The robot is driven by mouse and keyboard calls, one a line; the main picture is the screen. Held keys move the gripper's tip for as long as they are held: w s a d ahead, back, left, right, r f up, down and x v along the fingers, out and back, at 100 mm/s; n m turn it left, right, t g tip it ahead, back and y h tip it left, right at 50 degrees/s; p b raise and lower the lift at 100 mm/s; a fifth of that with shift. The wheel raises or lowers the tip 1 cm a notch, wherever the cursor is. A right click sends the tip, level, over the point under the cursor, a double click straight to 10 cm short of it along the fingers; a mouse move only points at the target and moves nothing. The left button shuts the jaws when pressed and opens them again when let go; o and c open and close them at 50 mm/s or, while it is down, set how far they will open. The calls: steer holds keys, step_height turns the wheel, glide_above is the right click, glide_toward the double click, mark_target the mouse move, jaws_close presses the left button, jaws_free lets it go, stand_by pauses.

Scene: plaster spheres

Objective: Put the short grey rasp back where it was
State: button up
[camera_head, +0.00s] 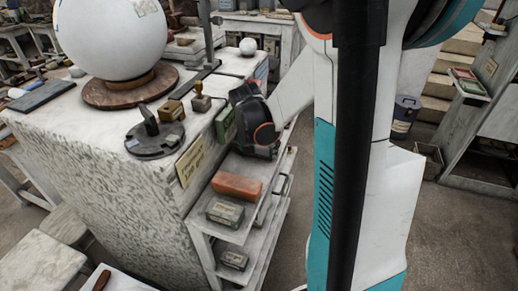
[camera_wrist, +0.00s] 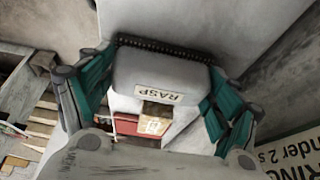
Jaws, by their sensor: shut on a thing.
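The short grey rasp (camera_wrist: 160,70) fills the middle of the wrist view, with a dark toothed edge along its far side and a pale label reading RASP. My gripper (camera_wrist: 158,88) has its teal fingers on both sides of the rasp and is shut on it. In the head view, the dark wrist end of my arm (camera_head: 252,118) is at the right side of the stone block, above the small shelf unit. The rasp cannot be made out clearly there. The place where it was before cannot be identified from these frames.
The stone block (camera_head: 110,190) carries a white sphere (camera_head: 110,35), a dark round plate (camera_head: 155,148) and small blocks. The shelf unit (camera_head: 237,235) beside it holds a reddish brick (camera_head: 237,187) and grey boxes (camera_head: 225,212). Open floor lies right of my arm.

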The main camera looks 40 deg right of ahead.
steer(key=shift+r, duration=0.1)
steer(key=o, duration=0.8)
steer(key=shift+o, duration=0.2)
steer(key=p+v, duration=0.4)
steer(key=v, duration=0.8)
steer(key=shift+d, duration=0.1)
